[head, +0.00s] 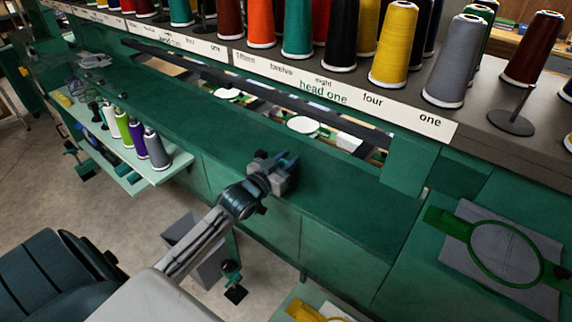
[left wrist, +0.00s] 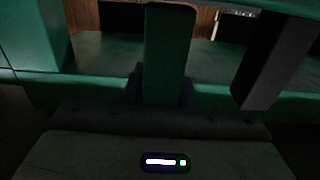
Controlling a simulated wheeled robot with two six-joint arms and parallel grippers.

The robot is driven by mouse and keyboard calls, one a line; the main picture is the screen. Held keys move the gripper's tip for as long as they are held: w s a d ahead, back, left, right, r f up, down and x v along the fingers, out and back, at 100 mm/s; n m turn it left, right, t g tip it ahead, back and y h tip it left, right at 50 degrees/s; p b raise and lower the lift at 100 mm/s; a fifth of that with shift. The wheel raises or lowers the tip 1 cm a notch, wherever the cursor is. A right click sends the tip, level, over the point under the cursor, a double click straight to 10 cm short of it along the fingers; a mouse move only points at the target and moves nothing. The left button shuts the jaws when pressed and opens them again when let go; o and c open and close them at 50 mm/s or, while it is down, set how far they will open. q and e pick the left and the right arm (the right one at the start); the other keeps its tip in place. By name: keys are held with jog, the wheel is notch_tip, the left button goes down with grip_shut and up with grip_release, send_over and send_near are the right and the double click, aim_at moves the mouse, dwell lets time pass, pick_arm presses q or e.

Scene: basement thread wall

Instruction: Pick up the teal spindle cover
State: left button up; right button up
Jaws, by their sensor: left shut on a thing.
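My left gripper (head: 285,167) is over the green front ledge of the machine, near the middle of the head view. It is shut on the teal spindle cover. In the left wrist view the cover (left wrist: 168,50) is a plain upright teal-green bar with a rounded top, straight ahead of the camera. The dark fingers of my left gripper (left wrist: 162,88) show dimly on both sides of its lower part. In the head view the cover is small and mostly hidden by the gripper. I cannot tell whether it touches the ledge. My right gripper is not in view.
Thread cones, such as a yellow one (head: 394,45), stand along the labelled rack (head: 330,88). Several smaller cones stand on a pale side shelf (head: 150,177) at left. A green hoop (head: 540,262) with grey cloth lies at right. A grey block (left wrist: 272,62) hangs close at right in the wrist view.

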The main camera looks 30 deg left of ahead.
pick_arm(q)
jog(key=shift+r, duration=0.45)
jog(key=s+d+r+b, duration=0.3)
jog(key=s+d+b, duration=0.3)
jog(key=s+d, duration=0.4)
jog(key=shift+s+d+r, duration=0.15)
jog(key=shift+s+r, duration=0.1)
jog(key=shift+s, duration=0.85)
